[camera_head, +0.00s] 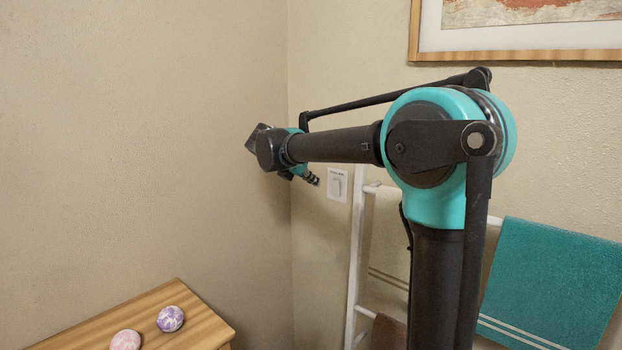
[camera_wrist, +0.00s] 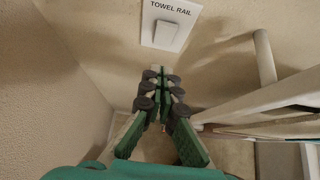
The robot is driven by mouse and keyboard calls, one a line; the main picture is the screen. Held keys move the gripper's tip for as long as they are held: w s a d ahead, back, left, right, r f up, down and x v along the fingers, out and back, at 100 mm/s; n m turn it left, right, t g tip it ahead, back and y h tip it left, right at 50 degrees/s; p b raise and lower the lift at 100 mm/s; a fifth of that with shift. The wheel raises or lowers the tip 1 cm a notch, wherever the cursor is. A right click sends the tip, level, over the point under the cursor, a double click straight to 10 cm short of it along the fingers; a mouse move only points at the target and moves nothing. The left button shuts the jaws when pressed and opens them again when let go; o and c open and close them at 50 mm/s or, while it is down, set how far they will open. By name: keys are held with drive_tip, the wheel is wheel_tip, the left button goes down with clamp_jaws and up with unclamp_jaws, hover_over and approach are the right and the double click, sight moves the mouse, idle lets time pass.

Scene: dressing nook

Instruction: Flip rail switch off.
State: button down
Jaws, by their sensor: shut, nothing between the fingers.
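The rail switch (camera_head: 337,186) is a white wall plate with a rocker, on the back wall just left of the towel ladder. In the wrist view the switch (camera_wrist: 168,27) carries the label "TOWEL RAIL", and its rocker shows below the lettering. I cannot tell which way the rocker is tilted. My gripper (camera_head: 315,181) is left of the plate in the head view, pointing down and right. In the wrist view my gripper (camera_wrist: 160,75) has its fingertips close together with nothing between them, below the plate in the picture. A gap to the plate seems to show.
A white ladder rail (camera_head: 358,260) stands right of the switch, with a teal towel (camera_head: 550,285) and a brown cloth (camera_head: 388,332) on it. A wooden cabinet (camera_head: 205,330) with two round marbled objects (camera_head: 170,319) is at lower left. A framed picture (camera_head: 520,56) hangs above.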

sight(334, 183)
drive_tip(key=w+d+f, duration=0.2)
drive_tip(key=w+d, duration=0.1)
drive_tip(key=w+d+f, duration=0.1)
drive_tip(key=w+d, duration=0.1)
drive_tip(key=shift+w+d, duration=0.1)
drive_tip(key=shift+w, duration=0.05)
drive_tip(key=shift+w+d, duration=0.3)
drive_tip(key=shift+w+d+r, duration=0.2)
drive_tip(key=shift+w+d, duration=0.05)
drive_tip(key=shift+w, duration=0.05)
drive_tip(key=shift+r, duration=0.2)
drive_tip(key=shift+r, duration=0.6)
